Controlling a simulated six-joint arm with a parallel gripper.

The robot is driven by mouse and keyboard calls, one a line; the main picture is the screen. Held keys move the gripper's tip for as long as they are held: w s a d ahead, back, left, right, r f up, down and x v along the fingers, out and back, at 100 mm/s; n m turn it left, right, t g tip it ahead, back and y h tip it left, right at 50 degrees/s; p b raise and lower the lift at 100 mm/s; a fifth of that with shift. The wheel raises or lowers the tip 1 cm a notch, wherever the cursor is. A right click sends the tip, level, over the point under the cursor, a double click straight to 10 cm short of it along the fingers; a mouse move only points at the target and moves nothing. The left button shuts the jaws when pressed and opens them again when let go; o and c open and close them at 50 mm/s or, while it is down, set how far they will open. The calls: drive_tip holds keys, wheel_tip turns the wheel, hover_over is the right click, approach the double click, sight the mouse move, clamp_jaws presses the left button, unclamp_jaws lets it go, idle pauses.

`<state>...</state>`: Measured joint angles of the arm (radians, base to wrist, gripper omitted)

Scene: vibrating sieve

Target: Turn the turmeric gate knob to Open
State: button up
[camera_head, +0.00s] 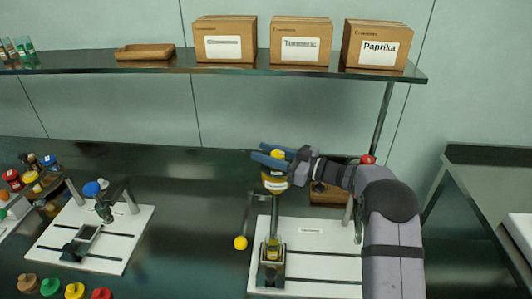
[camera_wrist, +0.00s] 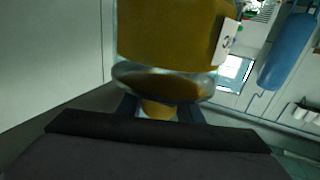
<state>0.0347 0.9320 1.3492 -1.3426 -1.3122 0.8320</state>
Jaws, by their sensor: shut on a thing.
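My gripper (camera_head: 270,155) is above the right-hand white board, at a yellow jar (camera_head: 275,180) with a pale label. The jar is upright over a thin dark post, and I cannot tell whether it rests on it. In the wrist view, the jar (camera_wrist: 165,35) fills the upper middle. A yellow knob (camera_wrist: 158,108) at its near end sits between my dark blue fingers, which are shut on it. A small yellow ball (camera_head: 240,242) is on the dark surface left of the board. No Open mark is readable.
The right white board (camera_head: 315,255) carries a small metal device (camera_head: 271,262) with yellow in it. Another board (camera_head: 115,250) stands left. Several coloured lids (camera_head: 74,290) lie in front. A shelf (camera_head: 160,67) holds boxes behind. A red knob (camera_head: 367,160) is beside my arm.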

drive_tip(key=o, duration=1)
drive_tip(key=shift+o, duration=0.2)
drive_tip(key=shift+b+v, duration=1.45)
drive_tip(key=shift+v, duration=2.15)
drive_tip(key=shift+r, duration=0.2)
